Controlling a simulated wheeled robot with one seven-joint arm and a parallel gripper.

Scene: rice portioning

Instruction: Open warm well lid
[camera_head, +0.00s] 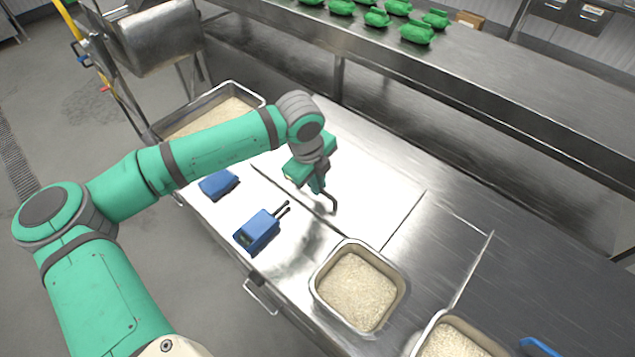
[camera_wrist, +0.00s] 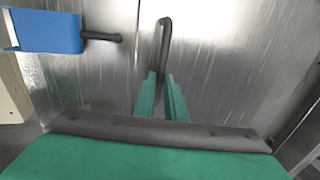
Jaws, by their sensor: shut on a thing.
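The warm well lid (camera_head: 385,185) appears to be a flat, shiny metal panel set in the counter, lying level with the metal around it. A dark, bent handle (camera_head: 333,204) stands at its near side. In the wrist view the handle (camera_wrist: 165,38) rises just beyond my fingertips, next to a seam in the metal. My gripper (camera_head: 319,186) is green and is shut on the handle, its fingers (camera_wrist: 160,95) on either side of the handle's lower end. The handle's gripped part is partly hidden by the fingers.
A blue item with dark prongs (camera_head: 258,231) and another blue item (camera_head: 218,184) lie left of my gripper. An open rice pan (camera_head: 318,288) is in front, another (camera_head: 408,350) at the bottom edge. A rice tray (camera_head: 235,86) stands behind my arm. Green items (camera_head: 416,33) sit on the back counter.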

